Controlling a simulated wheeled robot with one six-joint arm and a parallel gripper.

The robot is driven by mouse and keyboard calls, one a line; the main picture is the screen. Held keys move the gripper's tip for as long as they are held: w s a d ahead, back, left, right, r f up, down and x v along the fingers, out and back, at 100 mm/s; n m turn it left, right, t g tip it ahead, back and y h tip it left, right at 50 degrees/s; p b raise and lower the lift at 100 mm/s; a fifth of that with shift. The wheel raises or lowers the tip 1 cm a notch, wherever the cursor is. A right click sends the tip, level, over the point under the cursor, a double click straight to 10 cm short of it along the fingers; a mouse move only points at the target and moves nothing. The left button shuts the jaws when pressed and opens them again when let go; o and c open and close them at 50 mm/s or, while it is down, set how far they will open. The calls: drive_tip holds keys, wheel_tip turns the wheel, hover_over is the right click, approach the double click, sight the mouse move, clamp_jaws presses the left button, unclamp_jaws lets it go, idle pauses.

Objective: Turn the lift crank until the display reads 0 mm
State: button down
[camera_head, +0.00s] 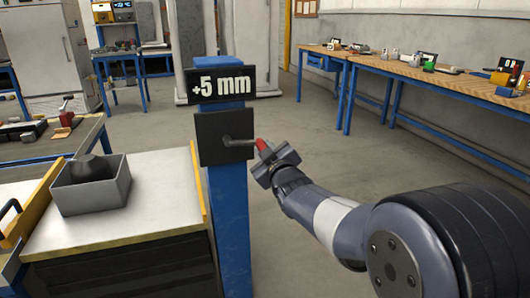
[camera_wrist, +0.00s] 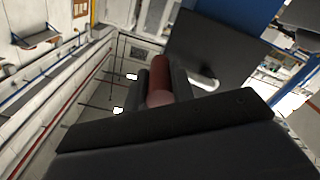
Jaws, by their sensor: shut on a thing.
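The display (camera_head: 221,84) on top of the blue post (camera_head: 229,225) reads +5 mm. Below it, a dark square plate (camera_head: 213,138) carries the lift crank (camera_head: 238,142), whose grey arm points to the right and ends in a red handle (camera_head: 261,145). My gripper (camera_head: 266,152) is shut on the red handle, to the right of the post. In the wrist view the red handle (camera_wrist: 160,82) lies between my two dark fingers, and the dark plate (camera_wrist: 215,55) is behind it. Part of the handle is hidden by the fingers.
A cabinet (camera_head: 130,227) with a pale top stands left of the post, with a grey box (camera_head: 91,202) holding a dark object. A wooden workbench (camera_head: 440,80) with several items runs along the right wall. The floor (camera_head: 300,125) between is clear.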

drive_tip(key=shift+r, duration=0.2)
drive_tip(key=c, duration=1.2)
unclamp_jaws()
drive_tip(key=shift+d+f, duration=0.1)
drive_tip(key=shift+f, duration=0.05)
drive_tip(key=shift+s, duration=0.1)
drive_tip(key=p+v, duration=0.2)
drive_tip(key=v, duration=0.8)
drive_tip(key=shift+s, duration=0.25)
drive_tip(key=b+x, duration=0.2)
drive_tip(key=x, duration=0.8)
drive_tip(key=shift+w, duration=0.4)
drive_tip(key=shift+f, duration=0.1)
